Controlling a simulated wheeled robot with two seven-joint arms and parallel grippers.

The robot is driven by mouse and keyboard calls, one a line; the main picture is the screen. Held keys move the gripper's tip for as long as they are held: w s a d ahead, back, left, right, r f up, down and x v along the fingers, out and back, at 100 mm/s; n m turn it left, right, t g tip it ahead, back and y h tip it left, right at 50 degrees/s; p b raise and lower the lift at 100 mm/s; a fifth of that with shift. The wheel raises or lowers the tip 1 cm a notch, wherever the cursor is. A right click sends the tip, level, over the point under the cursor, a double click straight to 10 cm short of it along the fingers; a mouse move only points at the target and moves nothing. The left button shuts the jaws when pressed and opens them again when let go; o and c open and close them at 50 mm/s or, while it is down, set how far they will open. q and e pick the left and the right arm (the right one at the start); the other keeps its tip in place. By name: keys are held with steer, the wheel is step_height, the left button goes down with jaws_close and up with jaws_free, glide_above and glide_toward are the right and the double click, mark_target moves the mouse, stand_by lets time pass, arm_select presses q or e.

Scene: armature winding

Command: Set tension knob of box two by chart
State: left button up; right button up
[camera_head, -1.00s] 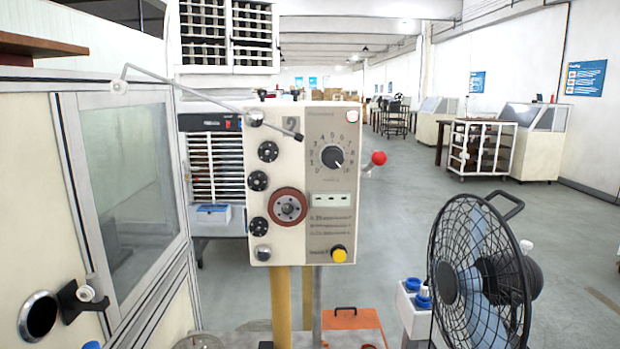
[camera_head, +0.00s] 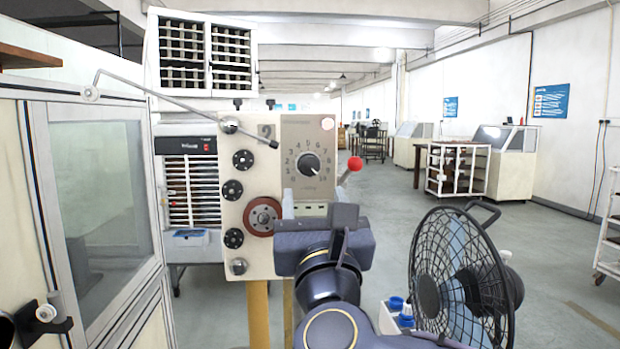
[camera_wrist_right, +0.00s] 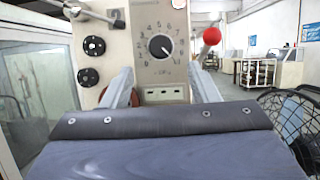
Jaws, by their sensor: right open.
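Box two (camera_head: 262,215), a cream panel marked "2", stands on a yellow post. Its tension knob (camera_head: 308,164) is black, in a numbered dial on the grey strip; it also shows in the right wrist view (camera_wrist_right: 161,46). Its white pointer mark points to the lower right, near the high numbers. My right gripper (camera_wrist_right: 162,82) is open and empty, its fingers pointing at the panel below the knob, apart from it. In the head view the right gripper (camera_head: 322,205) hides the panel's lower right. My left gripper is out of view. I cannot make out a readable chart.
A red ball-ended lever (camera_head: 355,163) sticks out right of the dial. A thin metal arm (camera_head: 190,104) crosses the panel's top left. A caged fan (camera_head: 462,270) stands close on the right, and a glazed cabinet (camera_head: 95,190) on the left.

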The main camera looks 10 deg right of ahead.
mark_target(311, 170)
steer(key=p+x, duration=0.2)
steer(key=x, duration=0.5)
steer(key=shift+s+r+p, duration=0.15)
steer(key=shift+r+p, duration=0.05)
steer(key=shift+p, duration=0.2)
steer(key=shift+w, duration=0.45)
steer(key=shift+c, duration=0.2)
steer(key=c, duration=0.9)
steer(key=shift+d, duration=0.1)
